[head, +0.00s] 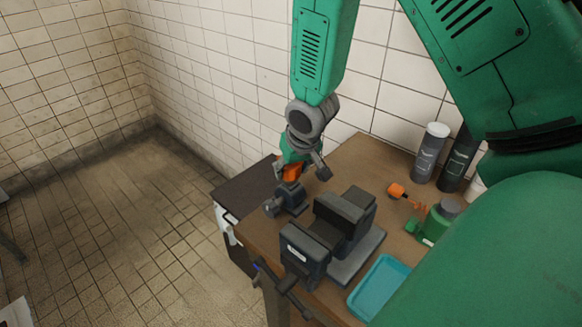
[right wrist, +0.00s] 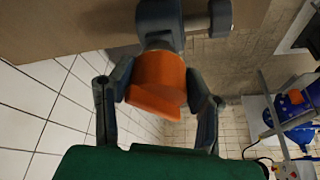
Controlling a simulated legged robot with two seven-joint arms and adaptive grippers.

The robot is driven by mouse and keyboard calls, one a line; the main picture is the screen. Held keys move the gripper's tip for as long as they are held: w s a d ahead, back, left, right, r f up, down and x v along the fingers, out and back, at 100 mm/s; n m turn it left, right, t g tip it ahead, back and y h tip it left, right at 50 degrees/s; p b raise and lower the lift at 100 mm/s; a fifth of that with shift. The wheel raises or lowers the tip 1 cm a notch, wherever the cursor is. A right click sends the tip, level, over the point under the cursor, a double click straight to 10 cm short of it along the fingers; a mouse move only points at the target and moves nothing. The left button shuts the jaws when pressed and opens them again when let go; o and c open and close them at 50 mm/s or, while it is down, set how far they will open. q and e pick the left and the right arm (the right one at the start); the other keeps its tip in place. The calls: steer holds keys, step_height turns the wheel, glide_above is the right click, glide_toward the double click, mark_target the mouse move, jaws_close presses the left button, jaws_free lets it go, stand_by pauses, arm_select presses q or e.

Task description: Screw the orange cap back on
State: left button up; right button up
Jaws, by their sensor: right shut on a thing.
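My right gripper (head: 303,170) is shut on the orange cap (head: 292,173) above the back left part of the workbench. In the right wrist view, the cap (right wrist: 156,82) sits between the two fingers of the gripper (right wrist: 157,97). A dark grey-blue fitting (head: 290,198) with a side piece stands on the bench just below the cap. It also shows in the right wrist view (right wrist: 160,22), lined up with the cap and seeming to meet it. I cannot tell whether the threads are engaged. My left gripper is not in view.
A dark vise (head: 308,252) stands in front of the fitting. A teal tray (head: 377,289), a green container (head: 440,222), an orange-headed item (head: 397,191) and grey bottles (head: 430,152) lie to the right. A tiled wall (head: 225,75) rises close behind. The floor at left is open.

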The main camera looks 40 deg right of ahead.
steer(key=shift+f, duration=0.35)
stand_by(0.7)
